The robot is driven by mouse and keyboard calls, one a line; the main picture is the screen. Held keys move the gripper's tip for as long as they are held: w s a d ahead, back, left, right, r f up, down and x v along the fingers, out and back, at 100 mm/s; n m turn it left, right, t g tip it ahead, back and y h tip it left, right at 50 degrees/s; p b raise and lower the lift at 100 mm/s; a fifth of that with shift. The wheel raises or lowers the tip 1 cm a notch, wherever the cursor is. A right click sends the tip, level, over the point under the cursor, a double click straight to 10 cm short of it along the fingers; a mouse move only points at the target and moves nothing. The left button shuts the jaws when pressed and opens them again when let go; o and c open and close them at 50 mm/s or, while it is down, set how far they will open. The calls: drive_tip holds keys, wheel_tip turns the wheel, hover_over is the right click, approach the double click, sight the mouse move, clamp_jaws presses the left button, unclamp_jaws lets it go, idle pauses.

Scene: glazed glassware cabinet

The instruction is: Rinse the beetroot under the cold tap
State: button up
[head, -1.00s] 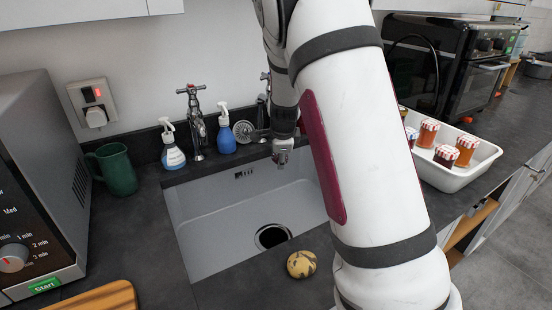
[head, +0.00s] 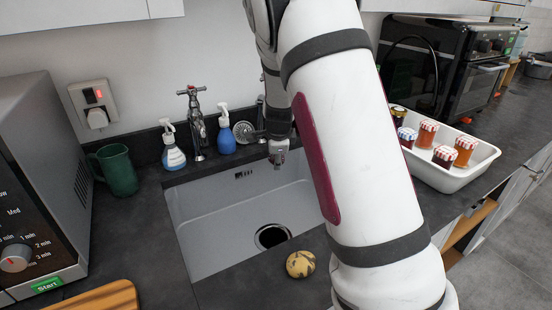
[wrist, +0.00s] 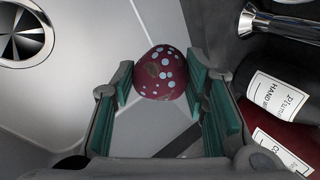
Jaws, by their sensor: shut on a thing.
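In the wrist view the beetroot (wrist: 161,74) is round and dark red with pale bluish spots. My gripper (wrist: 160,82) is shut on it, with a green-padded finger on each side. They are over the pale sink (head: 235,215). In the head view my arm hides the beetroot; the end of my arm is near the back right of the sink. A chrome tap (head: 196,120) with a cross handle stands behind the sink's left part. Chrome metalwork (wrist: 280,22) shows at the wrist view's top right. Which tap is cold I cannot tell.
Two spray bottles (head: 172,148) (head: 227,135) flank the left tap. Labelled bottles (wrist: 275,97) stand close right of my gripper in the wrist view. A speckled yellow round item (head: 300,264) lies at the sink's front edge. A white tray (head: 452,180) holds jars at right.

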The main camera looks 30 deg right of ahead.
drive_tip(key=shift+s+d, duration=0.25)
drive_tip(key=shift+d, duration=0.25)
drive_tip(key=shift+a, duration=0.1)
drive_tip(key=shift+w+a, duration=0.25)
drive_tip(key=shift+a, duration=0.2)
drive_tip(key=shift+s+d, duration=0.1)
drive_tip(key=shift+d, duration=0.1)
drive_tip(key=shift+s+d, duration=0.15)
drive_tip(key=shift+d, duration=0.2)
drive_tip(key=shift+a, duration=0.25)
drive_tip(key=shift+w+a+p, duration=0.25)
drive_tip(key=shift+a+p, duration=0.05)
drive_tip(key=shift+p, duration=0.1)
